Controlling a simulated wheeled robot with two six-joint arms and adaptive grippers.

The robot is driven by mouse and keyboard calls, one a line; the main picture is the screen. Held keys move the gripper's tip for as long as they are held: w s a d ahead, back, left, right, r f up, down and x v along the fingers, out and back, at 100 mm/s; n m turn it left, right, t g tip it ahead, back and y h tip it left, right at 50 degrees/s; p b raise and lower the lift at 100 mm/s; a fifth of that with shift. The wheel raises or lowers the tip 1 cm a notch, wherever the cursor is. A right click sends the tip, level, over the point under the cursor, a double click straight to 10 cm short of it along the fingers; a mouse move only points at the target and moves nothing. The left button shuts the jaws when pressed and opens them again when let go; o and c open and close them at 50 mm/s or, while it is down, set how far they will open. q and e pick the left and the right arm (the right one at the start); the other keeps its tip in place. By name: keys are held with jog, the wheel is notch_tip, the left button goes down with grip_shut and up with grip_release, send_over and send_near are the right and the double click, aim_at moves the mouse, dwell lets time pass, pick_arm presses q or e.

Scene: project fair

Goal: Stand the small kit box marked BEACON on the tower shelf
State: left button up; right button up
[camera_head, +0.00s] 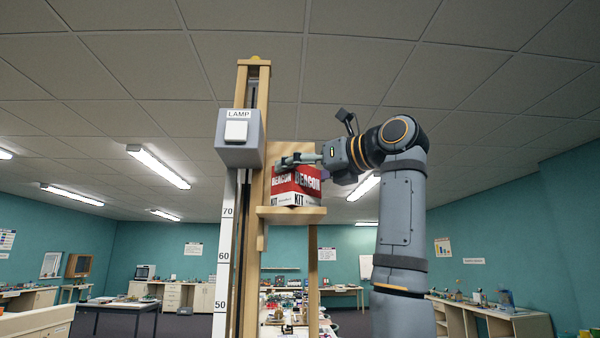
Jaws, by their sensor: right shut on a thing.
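The red and white kit box (297,188) carries the words BEACON and KIT. It is upright at the small wooden tower shelf (292,214), with its lower edge at the shelf top; I cannot tell whether it bears fully on it. My right gripper (297,160) comes in from the right and is shut on the box near its top. The gripper's fingers cover part of the box's upper edge. The wooden tower (250,270) rises beside the shelf. My left gripper is not in view.
A grey box marked LAMP (238,140) with a white switch is on the tower, left of the shelf. A scale strip (222,260) runs below it. A wooden back panel stands behind the kit box. Tables with items stand far back. Open air lies left of the tower.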

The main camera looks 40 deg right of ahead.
aim_at(309, 171)
jog(key=o, duration=1.1)
jog(key=shift+o, duration=0.5)
jog(key=shift+w+d+f, duration=0.1)
jog(key=shift+w+d, duration=0.05)
jog(key=shift+w, duration=0.05)
jog(key=shift+s+r+p, duration=0.25)
jog(key=shift+r+p, duration=0.1)
jog(key=b+v, duration=0.3)
jog(key=shift+s+f, duration=0.25)
jog(key=shift+f, duration=0.15)
jog(key=b+v, duration=0.2)
jog(key=v, duration=0.6)
jog(key=shift+r, duration=0.35)
jog(key=shift+d, duration=0.15)
jog(key=shift+s, duration=0.15)
